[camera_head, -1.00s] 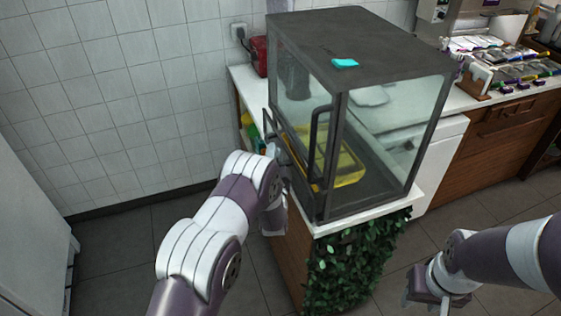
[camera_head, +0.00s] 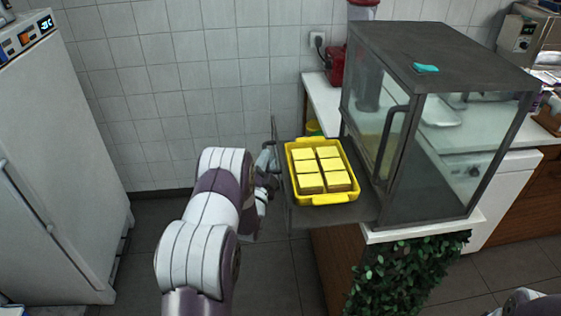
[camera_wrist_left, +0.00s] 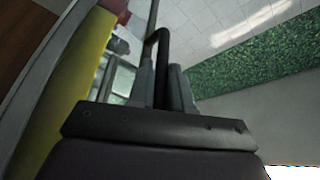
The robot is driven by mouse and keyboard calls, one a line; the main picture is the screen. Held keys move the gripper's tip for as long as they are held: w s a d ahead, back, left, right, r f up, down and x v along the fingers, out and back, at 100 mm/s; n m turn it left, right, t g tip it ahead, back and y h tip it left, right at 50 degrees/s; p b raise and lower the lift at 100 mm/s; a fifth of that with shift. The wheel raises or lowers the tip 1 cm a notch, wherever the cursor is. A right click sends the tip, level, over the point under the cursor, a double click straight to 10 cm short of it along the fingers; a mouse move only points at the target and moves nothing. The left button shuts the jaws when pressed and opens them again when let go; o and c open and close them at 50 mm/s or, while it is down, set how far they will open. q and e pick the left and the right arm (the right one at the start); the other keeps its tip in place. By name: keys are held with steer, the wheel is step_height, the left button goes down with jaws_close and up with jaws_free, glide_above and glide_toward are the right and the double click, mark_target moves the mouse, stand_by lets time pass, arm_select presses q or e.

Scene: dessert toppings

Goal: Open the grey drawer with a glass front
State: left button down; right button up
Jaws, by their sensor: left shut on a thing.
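The grey drawer (camera_head: 355,211) is pulled out to the left of the dark-framed glass case (camera_head: 455,50). A yellow tray (camera_head: 335,199) with several yellow-topped cake squares (camera_head: 331,165) lies on it. The drawer's glass front is seen nearly edge-on at its left end. My left gripper (camera_head: 267,162) is at that front, partly hidden by my arm. In the left wrist view its fingers (camera_wrist_left: 161,88) are shut around the dark bar handle (camera_wrist_left: 157,45). Only a bit of my right arm shows at the bottom right; its gripper is out of view.
The case stands on a white counter (camera_head: 318,97) with green leaves (camera_head: 405,275) below. A second dark handle (camera_head: 388,140) is on the case. A white fridge (camera_head: 60,160) stands at the left. Open floor lies between the fridge and the drawer.

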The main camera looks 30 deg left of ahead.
arm_select(q)
steer(key=shift+s+a+f, duration=0.2)
steer(key=shift+s+a, duration=0.1)
steer(key=c, duration=1.4)
jaws_free()
steer(key=shift+r, duration=0.1)
steer(key=b+v, duration=0.2)
steer(key=v, duration=1)
steer(key=shift+s, duration=0.3)
steer(key=shift+d, duration=0.1)
